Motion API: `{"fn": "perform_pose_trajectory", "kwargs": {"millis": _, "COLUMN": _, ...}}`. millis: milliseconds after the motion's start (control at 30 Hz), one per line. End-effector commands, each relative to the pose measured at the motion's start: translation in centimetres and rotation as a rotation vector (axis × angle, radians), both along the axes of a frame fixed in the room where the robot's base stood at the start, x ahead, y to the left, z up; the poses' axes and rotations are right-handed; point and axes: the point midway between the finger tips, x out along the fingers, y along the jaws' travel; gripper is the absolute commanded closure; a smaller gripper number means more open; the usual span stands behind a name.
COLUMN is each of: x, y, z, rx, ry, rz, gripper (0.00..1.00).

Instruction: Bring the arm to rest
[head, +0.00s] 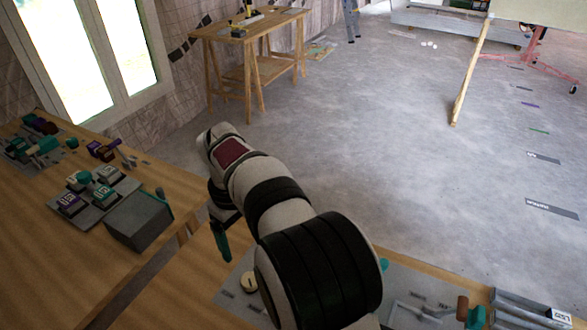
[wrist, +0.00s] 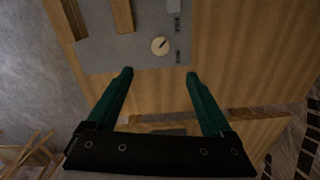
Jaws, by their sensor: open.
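My arm reaches from the lower middle of the head view toward the upper left. My gripper (head: 221,240) shows there as a green finger over the gap beside the wooden bench. In the wrist view both green fingers of my gripper (wrist: 158,77) are spread wide, with nothing between them. A round cream disc with a dark mark (wrist: 160,45) lies on a grey mat (wrist: 105,58) beyond the fingertips. The disc also shows in the head view (head: 249,282), partly beside my arm. The gripper does not touch it.
A wooden bench (head: 40,270) at left holds a grey box (head: 139,222) and a tray of labelled blocks (head: 98,212). A wooden worktable (head: 250,58) stands at the back. A panel (head: 540,10) with a wooden prop (head: 470,75) is at upper right. The grey floor (head: 400,150) between is mostly clear.

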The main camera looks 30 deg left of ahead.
Motion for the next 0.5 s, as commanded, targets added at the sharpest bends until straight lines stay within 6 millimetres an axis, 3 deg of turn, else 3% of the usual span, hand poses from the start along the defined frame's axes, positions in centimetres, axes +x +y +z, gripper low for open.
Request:
{"fn": "perform_pose_trajectory", "kwargs": {"millis": 67, "x": 0.4, "y": -1.0, "z": 0.6, "rx": 0.002, "ry": 0.002, "rz": -0.039, "gripper": 0.15}}
{"fn": "perform_pose_trajectory", "kwargs": {"millis": 133, "x": 1.3, "y": -4.4, "z": 2.3, "rx": 0.01, "ry": 0.009, "rz": -0.165, "gripper": 0.15}}
{"fn": "perform_pose_trajectory", "kwargs": {"millis": 167, "x": 1.7, "y": -6.6, "z": 3.3, "rx": 0.014, "ry": 0.015, "rz": -0.249, "gripper": 0.15}}
{"fn": "perform_pose_trajectory", "kwargs": {"millis": 267, "x": 1.1, "y": -16.5, "z": 6.6, "rx": 0.031, "ry": 0.044, "rz": -0.632, "gripper": 0.15}}
{"fn": "perform_pose_trajectory", "kwargs": {"millis": 300, "x": -0.2, "y": -20.5, "z": 7.5, "rx": 0.04, "ry": 0.057, "rz": -0.804, "gripper": 0.15}}
{"fn": "perform_pose_trajectory", "kwargs": {"millis": 367, "x": -3.2, "y": -25.8, "z": 8.1, "rx": 0.053, "ry": 0.078, "rz": -1.061, "gripper": 0.15}}
{"fn": "perform_pose_trajectory", "kwargs": {"millis": 400, "x": -5.5, "y": -28.7, "z": 8.0, "rx": 0.06, "ry": 0.093, "rz": -1.226, "gripper": 0.15}}
{"fn": "perform_pose_trajectory", "kwargs": {"millis": 500, "x": -11.1, "y": -33.1, "z": 6.7, "rx": 0.077, "ry": 0.126, "rz": -1.571, "gripper": 0.15}}
